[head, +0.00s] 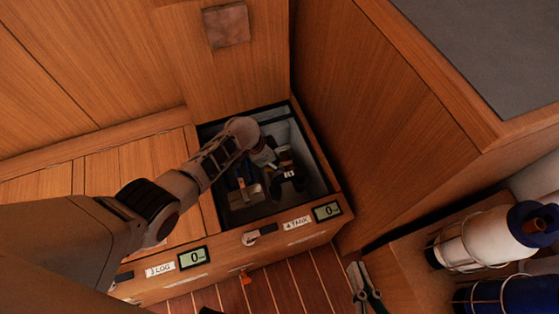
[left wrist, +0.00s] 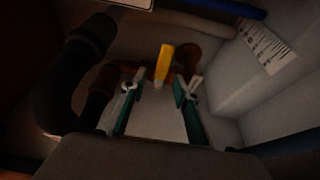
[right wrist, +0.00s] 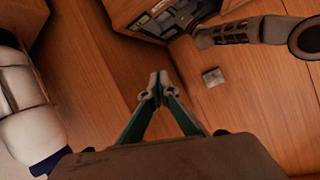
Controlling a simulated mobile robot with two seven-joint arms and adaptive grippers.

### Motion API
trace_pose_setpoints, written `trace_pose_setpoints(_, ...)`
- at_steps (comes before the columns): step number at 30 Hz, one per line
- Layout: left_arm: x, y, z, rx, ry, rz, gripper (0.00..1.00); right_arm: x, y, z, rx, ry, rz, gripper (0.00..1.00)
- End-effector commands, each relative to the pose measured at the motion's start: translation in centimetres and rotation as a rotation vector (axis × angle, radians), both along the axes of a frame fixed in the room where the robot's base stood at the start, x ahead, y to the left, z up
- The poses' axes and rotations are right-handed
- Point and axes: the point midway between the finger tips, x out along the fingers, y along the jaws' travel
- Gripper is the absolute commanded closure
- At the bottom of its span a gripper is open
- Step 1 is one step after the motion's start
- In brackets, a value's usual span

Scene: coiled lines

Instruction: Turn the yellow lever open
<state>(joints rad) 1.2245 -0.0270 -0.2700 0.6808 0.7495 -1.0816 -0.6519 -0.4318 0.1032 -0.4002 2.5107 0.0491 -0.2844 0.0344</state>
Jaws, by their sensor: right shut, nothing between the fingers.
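The yellow lever (left wrist: 162,65) shows in the left wrist view, standing on a brownish pipe fitting (left wrist: 186,62) at the bottom of the compartment. My left gripper (left wrist: 163,84) is open, with one finger on each side of the lever in the picture. I see no contact and cannot tell whether the lever is between the fingertips or just beyond them. In the head view my left arm reaches down into the open compartment, and I cannot make out the lever there. My right gripper (right wrist: 158,88) is shut and empty, outside the compartment; it also shows in the head view (head: 364,286).
The open compartment (head: 318,160) has close walls. A thick black hose (left wrist: 62,85) bends beside the left finger. A label strip (left wrist: 262,45) is on the right wall. Displays (head: 327,210) line the front edge.

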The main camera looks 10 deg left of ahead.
Motion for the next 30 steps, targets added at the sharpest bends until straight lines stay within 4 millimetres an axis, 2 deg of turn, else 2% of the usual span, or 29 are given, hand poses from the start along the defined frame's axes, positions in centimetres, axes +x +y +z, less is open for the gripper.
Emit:
trace_pose_setpoints(1,-0.3,-0.2,-1.1,0.000,0.007,0.000,0.69,-0.4,0.4,-0.5,0.030,0.018,-0.009,1.00)
trace_pose_setpoints(3,-0.1,-0.3,-1.3,0.000,0.006,-0.001,0.69,-0.4,0.7,-0.5,0.058,0.022,-0.019,1.00)
trace_pose_setpoints(14,0.5,-0.4,-0.9,0.000,-0.004,-0.001,0.69,-0.4,1.1,-0.1,0.090,0.021,-0.028,1.00)
trace_pose_setpoints(17,0.5,-0.4,-0.9,0.000,-0.003,0.000,0.95,-0.4,1.1,-0.1,0.089,0.021,-0.028,1.00)
trace_pose_setpoints(18,0.4,-0.4,-1.0,0.000,-0.003,0.000,1.00,-0.4,1.1,-0.1,0.090,0.021,-0.027,1.00)
trace_pose_setpoints(26,0.4,-0.2,-1.0,0.000,-0.002,0.000,1.00,-0.4,1.1,-0.2,0.088,0.021,-0.027,1.00)
trace_pose_setpoints(30,0.3,0.8,-1.0,0.002,-0.002,-0.004,1.00,-0.4,1.1,-0.1,0.086,0.020,-0.026,1.00)
